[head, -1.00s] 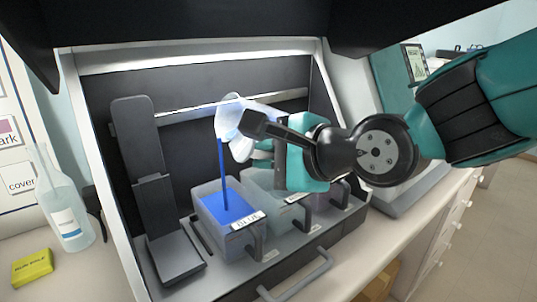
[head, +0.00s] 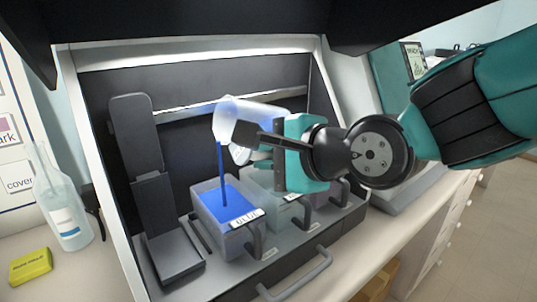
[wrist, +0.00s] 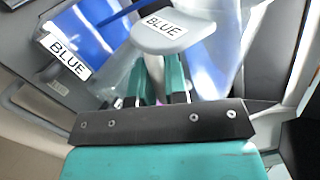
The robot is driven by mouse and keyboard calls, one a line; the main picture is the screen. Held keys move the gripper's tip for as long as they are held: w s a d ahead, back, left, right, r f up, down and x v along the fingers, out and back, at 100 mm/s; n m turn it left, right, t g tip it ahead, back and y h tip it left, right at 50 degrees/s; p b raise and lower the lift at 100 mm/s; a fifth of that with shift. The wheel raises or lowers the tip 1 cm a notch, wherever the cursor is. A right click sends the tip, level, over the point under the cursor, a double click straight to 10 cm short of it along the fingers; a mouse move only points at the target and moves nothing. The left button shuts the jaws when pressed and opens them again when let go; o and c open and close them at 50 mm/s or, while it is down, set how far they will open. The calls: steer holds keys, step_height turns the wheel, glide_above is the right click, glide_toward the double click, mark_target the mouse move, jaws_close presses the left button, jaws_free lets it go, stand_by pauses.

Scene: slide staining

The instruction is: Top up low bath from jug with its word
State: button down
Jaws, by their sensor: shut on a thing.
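My gripper (head: 262,150) is shut on the handle of a clear jug (head: 226,122), held tilted on its side above the baths. In the wrist view the jug's tag (wrist: 168,24) reads BLUE. A thin blue stream (head: 221,170) runs from the jug's mouth down into the left bath (head: 229,240). That bath holds blue liquid (head: 232,204) and its label (head: 246,218) reads BLUE; the label also shows in the wrist view (wrist: 66,58). Further baths (head: 277,187) stand to its right, partly hidden by my gripper and the jug.
A black upright stand (head: 151,180) is left of the baths. A clear bottle (head: 67,212) and a yellow block (head: 31,266) sit on the bench at left. The hood's walls and overhang enclose the baths; a grey handle (head: 297,277) juts out in front.

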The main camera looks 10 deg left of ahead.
steer(key=shift+f, duration=0.1)
stand_by(0.3)
steer(key=shift+f+n+b, duration=0.15)
steer(key=shift+n+b, duration=0.15)
steer(key=shift+n, duration=0.1)
stand_by(0.5)
steer(key=shift+r+m+y, duration=0.4)
steer(key=shift+r+m, duration=0.25)
steer(key=shift+m, duration=0.35)
steer(key=shift+s+a+r+m+g, duration=0.1)
steer(key=shift+s+a+m+g, duration=0.05)
steer(key=shift+m+g, duration=0.2)
steer(key=shift+p, duration=0.3)
